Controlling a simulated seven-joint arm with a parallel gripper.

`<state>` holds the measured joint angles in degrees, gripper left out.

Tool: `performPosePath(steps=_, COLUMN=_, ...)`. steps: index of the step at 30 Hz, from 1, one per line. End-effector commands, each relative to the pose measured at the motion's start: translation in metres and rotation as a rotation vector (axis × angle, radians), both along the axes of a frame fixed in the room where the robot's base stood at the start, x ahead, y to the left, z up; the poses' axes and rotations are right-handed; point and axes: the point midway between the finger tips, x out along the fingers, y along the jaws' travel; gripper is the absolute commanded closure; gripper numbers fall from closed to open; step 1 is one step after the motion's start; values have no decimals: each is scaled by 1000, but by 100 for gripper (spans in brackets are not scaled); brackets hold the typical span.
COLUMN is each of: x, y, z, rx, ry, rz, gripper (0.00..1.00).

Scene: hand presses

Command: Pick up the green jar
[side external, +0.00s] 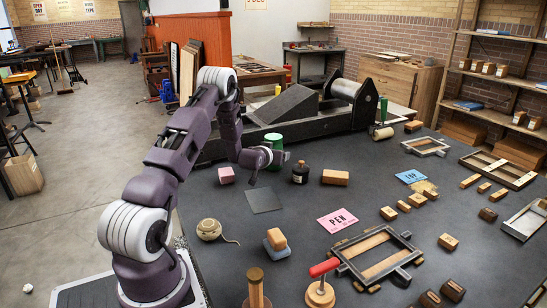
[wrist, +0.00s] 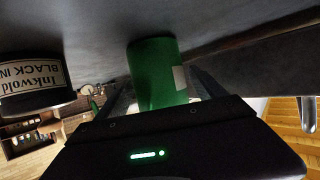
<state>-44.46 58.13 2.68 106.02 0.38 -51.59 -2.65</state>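The green jar (side external: 274,140) stands on the dark table beside the long black press, partly hidden behind my gripper in the side external view. My gripper (side external: 272,156) is low over the table at the jar. In the wrist view, which looks upside down, the green jar (wrist: 155,75) sits between the two fingers of my gripper (wrist: 162,90). Gaps show on both sides of the jar, so the fingers look open around it and apart from it. The jar carries a pale label patch on one side.
A black ink bottle (side external: 300,173) stands close to the right of the jar; it also shows in the wrist view (wrist: 32,82). The black press (side external: 300,125) rises behind.

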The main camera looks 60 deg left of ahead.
Motion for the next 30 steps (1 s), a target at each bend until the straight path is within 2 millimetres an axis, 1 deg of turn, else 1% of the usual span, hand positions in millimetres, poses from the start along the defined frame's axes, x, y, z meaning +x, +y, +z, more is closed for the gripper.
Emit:
performPosePath(steps=1, x=0, y=0, z=0, rx=0, ry=0, rz=0, gripper=33)
performPosePath(steps=5, x=0, y=0, z=0, rx=0, ry=0, rz=0, gripper=58)
performPosePath(steps=6, x=0, y=0, z=0, rx=0, ry=0, rz=0, gripper=66)
performPosePath(steps=8, x=0, y=0, z=0, rx=0, ry=0, rz=0, gripper=78)
performPosePath(steps=9, x=0, y=0, z=0, rx=0, ry=0, rz=0, gripper=86)
performPosePath(steps=11, x=0, y=0, z=0, rx=0, ry=0, rz=0, gripper=98)
performPosePath(steps=12, x=0, y=0, z=0, rx=0, ry=0, rz=0, gripper=100)
performPosePath(steps=20, x=1, y=1, z=4, rx=6, ry=-6, rz=0, gripper=100)
performPosePath(steps=22, x=1, y=1, z=11, rx=7, ry=-7, rz=0, gripper=100)
performPosePath(steps=26, x=1, y=1, z=38, rx=10, ry=-8, rz=0, gripper=100)
performPosePath(steps=30, x=1, y=1, z=70, rx=10, ry=-8, rz=0, gripper=100)
